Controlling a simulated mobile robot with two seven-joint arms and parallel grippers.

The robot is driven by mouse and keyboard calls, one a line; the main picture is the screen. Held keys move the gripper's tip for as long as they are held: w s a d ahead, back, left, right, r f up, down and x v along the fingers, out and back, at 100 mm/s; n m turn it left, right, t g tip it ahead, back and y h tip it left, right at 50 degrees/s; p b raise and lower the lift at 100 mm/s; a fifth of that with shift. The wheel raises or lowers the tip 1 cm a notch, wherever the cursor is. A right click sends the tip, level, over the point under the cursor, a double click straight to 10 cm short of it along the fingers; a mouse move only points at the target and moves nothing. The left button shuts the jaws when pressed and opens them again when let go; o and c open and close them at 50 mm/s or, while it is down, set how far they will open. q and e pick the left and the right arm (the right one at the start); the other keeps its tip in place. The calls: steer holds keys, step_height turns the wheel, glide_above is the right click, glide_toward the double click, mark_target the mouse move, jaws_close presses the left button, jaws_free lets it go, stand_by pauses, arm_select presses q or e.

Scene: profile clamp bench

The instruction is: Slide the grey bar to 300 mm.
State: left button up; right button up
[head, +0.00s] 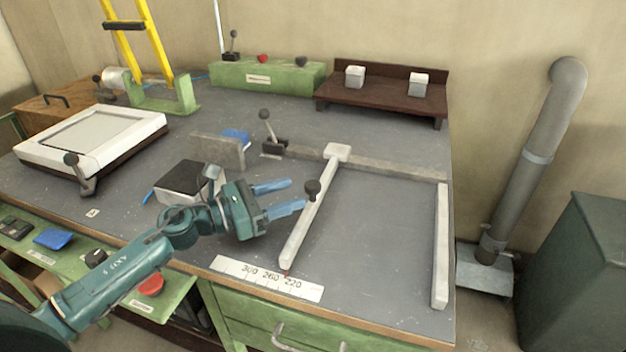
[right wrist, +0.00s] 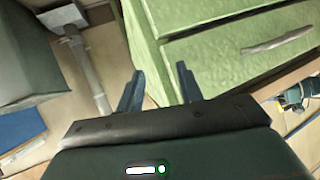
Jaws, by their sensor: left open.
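The grey bar (head: 302,232) is the light movable arm of the frame on the bench, with a dark round knob (head: 312,187) on its left side. Its front end is at the white scale (head: 236,267), which reads 300, 260, 220 from left to right. A small red pointer at that end stands between 260 and 220, nearer 220. My left gripper (head: 292,196) is open, just left of the bar, its blue fingers pointing at the knob. I cannot tell whether they touch it. My right gripper (right wrist: 159,82) is open and empty in the right wrist view, over the green drawers.
A fixed light bar (head: 441,245) stands at the right, joined by a grey rail (head: 390,168) at the back. A lever clamp (head: 272,145) sits at the rail's left end.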

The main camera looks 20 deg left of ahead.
mark_target(313, 184)
arm_select(q)
steer(key=p+x, duration=0.1)
steer(key=x, duration=0.5)
steer(key=shift+w, duration=0.1)
steer(key=shift+c, duration=0.2)
jaws_close()
